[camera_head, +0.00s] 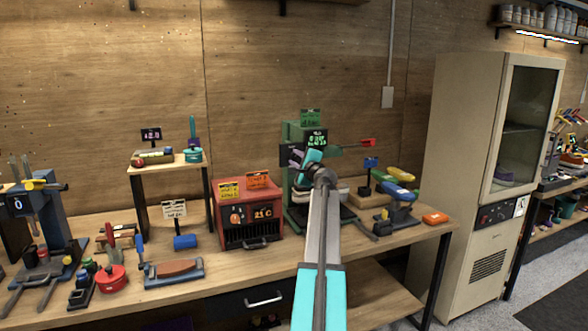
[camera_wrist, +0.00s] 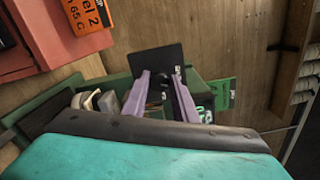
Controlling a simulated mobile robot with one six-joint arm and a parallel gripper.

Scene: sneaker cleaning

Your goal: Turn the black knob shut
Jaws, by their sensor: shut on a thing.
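My gripper (camera_wrist: 160,80) reaches to the green machine (camera_head: 292,131) on the workbench. In the wrist view its two lavender fingers are close around a small dark knob (camera_wrist: 157,90), in front of a black plate (camera_wrist: 158,60). The fingers are shut on the knob, which is partly hidden between them, so its turned position cannot be read. In the head view my gripper (camera_head: 297,158) is at the machine's front, and the knob is hidden behind my wrist. The machine also shows its green side in the wrist view (camera_wrist: 210,92).
A red heater box (camera_head: 262,218) stands just left of the machine. A red handle (camera_head: 367,142) sticks out at its right. A small shelf (camera_head: 176,160) is further left, and a blue-grey vice-like tool (camera_head: 398,213) is at right. A tall beige cabinet (camera_head: 458,150) stands beyond the bench.

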